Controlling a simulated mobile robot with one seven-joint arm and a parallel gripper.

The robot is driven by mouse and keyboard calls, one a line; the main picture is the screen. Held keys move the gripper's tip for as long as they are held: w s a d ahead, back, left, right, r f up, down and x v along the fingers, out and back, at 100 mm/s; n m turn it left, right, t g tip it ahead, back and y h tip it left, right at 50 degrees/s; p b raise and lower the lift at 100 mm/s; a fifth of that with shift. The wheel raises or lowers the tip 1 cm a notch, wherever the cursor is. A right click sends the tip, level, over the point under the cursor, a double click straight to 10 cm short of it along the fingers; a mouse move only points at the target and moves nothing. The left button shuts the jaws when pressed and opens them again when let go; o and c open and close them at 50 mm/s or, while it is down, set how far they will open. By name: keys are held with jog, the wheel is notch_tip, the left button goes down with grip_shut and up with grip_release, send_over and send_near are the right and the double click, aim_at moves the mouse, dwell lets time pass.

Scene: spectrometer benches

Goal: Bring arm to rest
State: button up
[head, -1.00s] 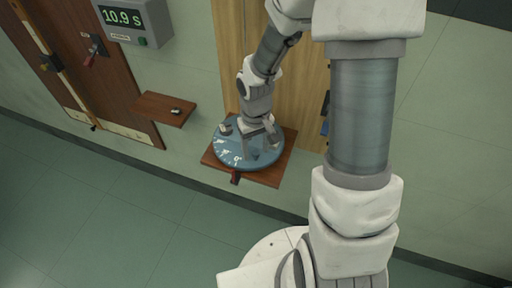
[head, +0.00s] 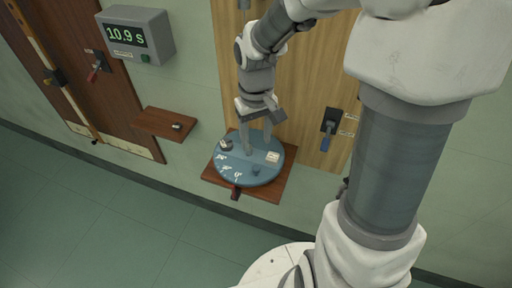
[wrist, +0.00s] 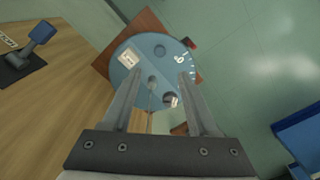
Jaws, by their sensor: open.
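My gripper (head: 258,143) is open and points down above the round blue turntable (head: 262,172) on its wooden wall shelf. No object shows between its fingers. Whether the fingertips touch the disc is hard to tell. In the wrist view, the two fingers of my gripper (wrist: 160,76) stand apart over the blue disc (wrist: 158,62). The disc carries white marks, a pale label, a dark round piece (head: 226,145) and a small blue knob or recess (head: 256,171).
A blue-handled lever (head: 328,128) is on the wooden panel to the right. A small shelf (head: 160,124) with a small item, a grey timer box (head: 138,35) reading 10.9 s, and a red-handled lever (head: 95,68) are to the left. The green floor (head: 90,210) is open.

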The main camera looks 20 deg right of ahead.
jog(key=shift+r, duration=0.45)
jog(key=s+d+r+m+t, duration=0.1)
jog(key=s+r+t, duration=0.4)
jog(key=s+r, duration=0.8)
jog(key=shift+s+r+m+t, duration=0.15)
jog(key=shift+r+m+t, duration=0.2)
jog(key=shift+r, duration=0.3)
jog(key=shift+d, duration=0.1)
dwell(1.3)
